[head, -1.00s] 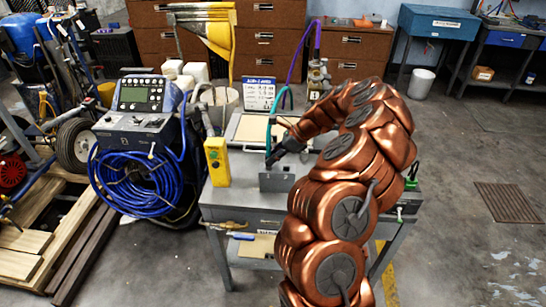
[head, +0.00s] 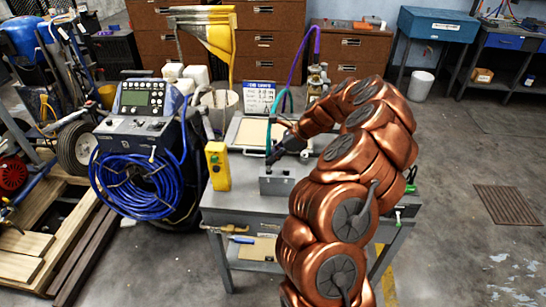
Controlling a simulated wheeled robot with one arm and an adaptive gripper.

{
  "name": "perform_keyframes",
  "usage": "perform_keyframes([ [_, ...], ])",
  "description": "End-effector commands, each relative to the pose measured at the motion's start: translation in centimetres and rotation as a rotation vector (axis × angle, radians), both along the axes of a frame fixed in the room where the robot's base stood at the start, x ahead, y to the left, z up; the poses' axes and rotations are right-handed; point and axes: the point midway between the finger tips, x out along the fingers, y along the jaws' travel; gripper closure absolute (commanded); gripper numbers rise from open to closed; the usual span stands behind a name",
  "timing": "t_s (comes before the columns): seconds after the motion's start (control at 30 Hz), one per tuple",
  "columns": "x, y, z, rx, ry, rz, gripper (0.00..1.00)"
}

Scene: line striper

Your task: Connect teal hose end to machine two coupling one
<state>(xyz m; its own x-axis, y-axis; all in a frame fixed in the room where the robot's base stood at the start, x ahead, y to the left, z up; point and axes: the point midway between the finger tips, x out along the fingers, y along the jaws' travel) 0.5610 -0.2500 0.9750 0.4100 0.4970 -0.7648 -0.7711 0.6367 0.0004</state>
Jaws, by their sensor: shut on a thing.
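A teal hose (head: 273,118) arches above the grey workbench, and its lower end comes down by my gripper (head: 271,157). My gripper is small in the head view, at the end of my copper arm, and is shut on the teal hose end. It is just above and behind a small grey metal bracket (head: 277,186) on the bench. The fingertips are dark and partly merge with the hose, so the exact grip is hard to see. I cannot tell which fitting is machine two coupling one, or whether the hose end touches one.
A striping machine (head: 140,100) with a coiled blue hose (head: 135,184) stands left of the workbench (head: 235,203). A yellow box (head: 218,166) stands at the bench's left edge. A purple hose (head: 316,45) and a metal fitting (head: 318,78) are behind my arm.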

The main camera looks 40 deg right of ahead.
Motion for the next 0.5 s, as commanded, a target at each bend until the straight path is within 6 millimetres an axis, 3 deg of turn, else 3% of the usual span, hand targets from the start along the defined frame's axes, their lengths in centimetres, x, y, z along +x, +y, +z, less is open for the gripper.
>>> perform_keyframes([
  [0.5, 0.0, 0.0, 2.3, 0.0, 0.0, 0.0, 1.0],
])
